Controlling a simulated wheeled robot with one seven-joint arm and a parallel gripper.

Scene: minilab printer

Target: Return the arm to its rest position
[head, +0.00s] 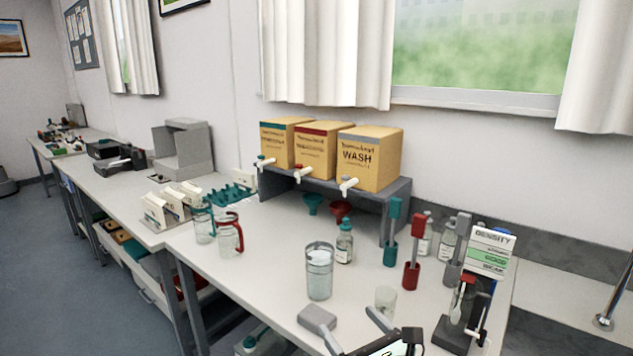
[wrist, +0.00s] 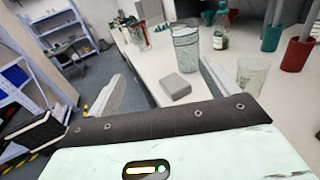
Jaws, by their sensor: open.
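My gripper (head: 353,327) is at the bottom of the head view, low over the front edge of the white bench (head: 262,283). Its two pale fingers are spread apart, and it also shows in the wrist view (wrist: 161,78) with nothing held between them. A small grey block (head: 317,319) lies on the bench close to the fingers. In the wrist view the block (wrist: 175,86) appears beyond and between the fingers; I cannot tell whether it touches them. Part of my arm is cut off by the bottom edge of the head view.
A large clear beaker (head: 319,272) and a smaller glass (head: 385,301) stand near my gripper. A density stand (head: 465,310), red holder (head: 411,275) and teal holder (head: 391,252) are to the right. Boxes with taps (head: 368,158) sit on a shelf behind. Two jugs (head: 230,238) stand left.

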